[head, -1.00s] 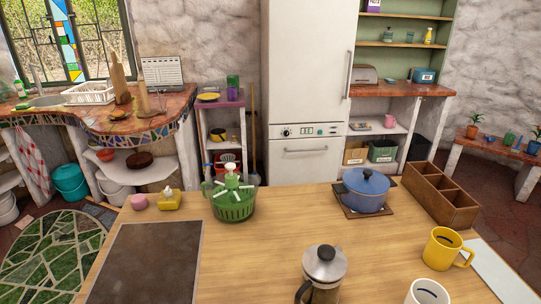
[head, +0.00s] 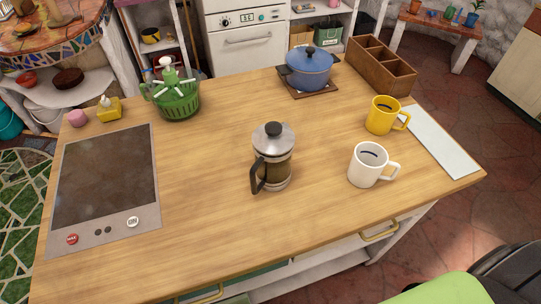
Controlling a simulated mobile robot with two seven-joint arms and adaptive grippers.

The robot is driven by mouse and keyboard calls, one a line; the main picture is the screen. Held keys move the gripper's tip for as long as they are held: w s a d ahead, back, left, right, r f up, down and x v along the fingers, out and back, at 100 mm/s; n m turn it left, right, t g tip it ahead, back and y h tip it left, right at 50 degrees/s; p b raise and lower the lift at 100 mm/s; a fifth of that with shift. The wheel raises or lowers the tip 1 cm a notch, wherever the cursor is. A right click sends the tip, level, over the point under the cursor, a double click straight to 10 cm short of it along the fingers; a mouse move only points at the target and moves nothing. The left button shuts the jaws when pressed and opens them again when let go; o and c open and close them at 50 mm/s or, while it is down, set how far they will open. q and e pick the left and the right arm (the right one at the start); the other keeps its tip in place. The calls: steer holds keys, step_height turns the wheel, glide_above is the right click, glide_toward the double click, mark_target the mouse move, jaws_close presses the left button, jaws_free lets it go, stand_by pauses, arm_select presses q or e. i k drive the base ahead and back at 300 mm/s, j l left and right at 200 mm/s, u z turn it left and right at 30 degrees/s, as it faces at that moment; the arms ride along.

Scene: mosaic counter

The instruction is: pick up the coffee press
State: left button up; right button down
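The coffee press (head: 273,157) stands upright near the middle of the wooden counter (head: 215,215). It has a silver lid with a black knob, a clear body with brown contents, and a black handle on its left side. Neither of my grippers shows in the head view.
A white mug (head: 368,165) and a yellow mug (head: 382,115) stand right of the press. A dark cooktop (head: 104,178) lies at left. Behind are a green basket (head: 178,103), a blue pot (head: 308,68) and a wooden box (head: 382,66). Bare counter surrounds the press.

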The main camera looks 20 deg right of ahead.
mark_target(272, 170)
steer(key=z, duration=1.45)
steer(key=k+j+u, duration=0.1)
steer(key=k+u, duration=0.3)
steer(key=k, duration=0.15)
